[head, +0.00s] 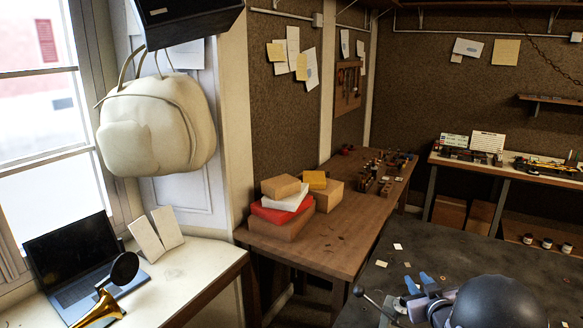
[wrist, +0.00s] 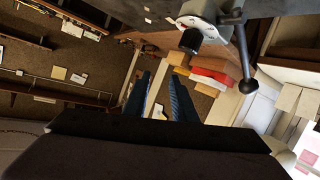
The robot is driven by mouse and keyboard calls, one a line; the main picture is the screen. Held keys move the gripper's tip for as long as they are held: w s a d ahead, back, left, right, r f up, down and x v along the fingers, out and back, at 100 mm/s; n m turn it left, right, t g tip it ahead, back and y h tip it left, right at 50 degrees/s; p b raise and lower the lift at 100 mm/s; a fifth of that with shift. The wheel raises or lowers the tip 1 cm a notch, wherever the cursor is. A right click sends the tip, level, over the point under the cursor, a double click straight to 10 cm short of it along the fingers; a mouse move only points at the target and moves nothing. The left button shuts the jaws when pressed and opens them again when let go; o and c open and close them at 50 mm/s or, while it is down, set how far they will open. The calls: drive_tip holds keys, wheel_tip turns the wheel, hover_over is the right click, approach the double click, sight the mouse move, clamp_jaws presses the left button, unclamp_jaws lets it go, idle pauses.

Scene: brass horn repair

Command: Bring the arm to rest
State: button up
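My gripper (wrist: 159,80) shows in the wrist view as two dark ridged fingers. A large dark rounded shape fills the lower right there and hides part of the workbench (head: 375,312).
Coloured boxes (head: 285,212) are stacked on the wooden table (head: 330,240). A laptop (head: 75,265) and brass horn (head: 98,310) are at left, below a hanging cream bag (head: 155,130).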

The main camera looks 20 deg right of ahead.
drive_tip(key=a+f+g, duration=0.1)
drive_tip(key=a, duration=0.1)
drive_tip(key=a+f, duration=0.1)
drive_tip(key=a, duration=0.2)
drive_tip(key=a+f+g+b, duration=0.1)
drive_tip(key=a, duration=0.1)
drive_tip(key=shift+w+a+g, duration=0.2)
drive_tip(key=shift+a+g, duration=0.1)
drive_tip(key=shift+a, duration=0.05)
drive_tip(key=s+a+f+g+y+b, duration=0.15)
drive_tip(key=s+a+f+g, duration=0.35)
drive_tip(key=s+a, duration=0.8)
drive_tip(key=s+a+f+g+y+b, duration=0.1)
drive_tip(key=s+a+f+g+y, duration=0.4)
drive_tip(key=s+a, duration=0.85)
wheel_tip(320, 180, down, 10)
drive_tip(key=w+a+g+h+b, duration=0.1)
drive_tip(key=w+h+b, duration=0.1)
drive_tip(key=b, duration=0.9)
drive_tip(key=shift+a+n, duration=0.15)
drive_tip(key=shift+n, duration=0.25)
wheel_tip(320, 180, up, 3)
drive_tip(key=p, duration=0.3)
drive_tip(key=shift+r, duration=0.2)
